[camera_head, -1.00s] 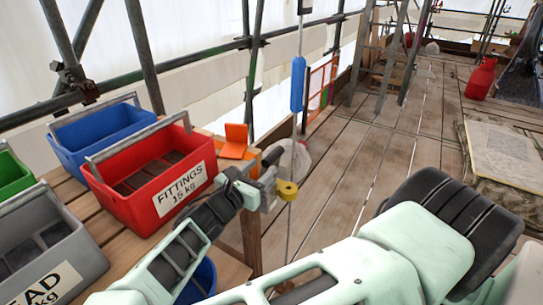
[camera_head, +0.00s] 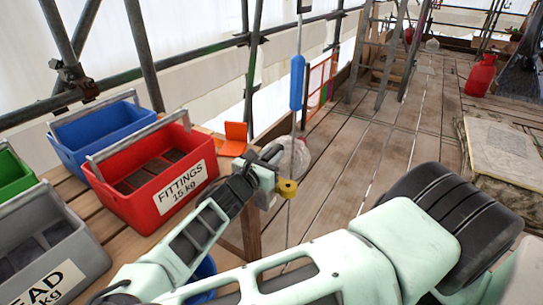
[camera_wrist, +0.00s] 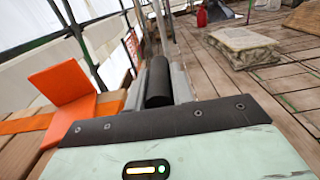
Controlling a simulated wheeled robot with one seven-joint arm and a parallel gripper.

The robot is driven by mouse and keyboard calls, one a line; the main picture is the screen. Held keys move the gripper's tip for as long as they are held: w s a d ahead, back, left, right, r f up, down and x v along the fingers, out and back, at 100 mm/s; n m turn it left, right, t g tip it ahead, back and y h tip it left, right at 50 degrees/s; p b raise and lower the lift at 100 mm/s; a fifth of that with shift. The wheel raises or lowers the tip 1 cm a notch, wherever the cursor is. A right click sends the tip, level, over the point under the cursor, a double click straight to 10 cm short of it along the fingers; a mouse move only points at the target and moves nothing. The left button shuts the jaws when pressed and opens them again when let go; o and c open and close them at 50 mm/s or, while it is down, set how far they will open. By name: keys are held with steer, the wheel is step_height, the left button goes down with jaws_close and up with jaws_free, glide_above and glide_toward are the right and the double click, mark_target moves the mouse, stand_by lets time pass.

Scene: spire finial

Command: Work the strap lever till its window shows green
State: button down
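The black lever handle (camera_wrist: 158,84) is a dark cylinder between my gripper's two grey fingers (camera_wrist: 160,95) in the wrist view. I cannot tell whether the fingers press on it. In the head view my gripper (camera_head: 267,165) is at the bench's right end, at the dark lever (camera_head: 272,153). An orange strap (camera_wrist: 28,123) lies across the bench to the left, with an upright orange plate (camera_wrist: 60,82) on it; the plate also shows in the head view (camera_head: 235,137). I cannot make out the lever's window. The lit strip on my gripper body is my own.
A red "FITTINGS 15 kg" crate (camera_head: 143,203) stands left of my gripper, with blue (camera_head: 92,146) and grey (camera_head: 40,262) crates beside it. A cord with a blue cylinder (camera_head: 297,82) and a yellow piece (camera_head: 287,188) hangs close right of my gripper.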

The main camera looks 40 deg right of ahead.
steer(key=shift+s+d+f+m+p, duration=0.2)
steer(key=shift+s+f+m+p, duration=0.1)
steer(key=shift+s+m, duration=0.25)
steer(key=shift+s+d+f+m+p, duration=0.25)
steer(key=shift+s+m+p, duration=0.05)
steer(key=shift+s, duration=0.3)
steer(key=shift+s+d+f+m+p, duration=0.2)
steer(key=shift+s+f+m+p, duration=0.1)
steer(key=shift+s+m, duration=0.25)
steer(key=c, duration=1.2)
jaws_free()
steer(key=shift+r, duration=0.1)
steer(key=b+v, duration=0.2)
steer(key=v, duration=1.5)
steer(key=shift+a+b, duration=0.25)
steer(key=shift+b, duration=0.05)
steer(key=shift+s, duration=0.1)
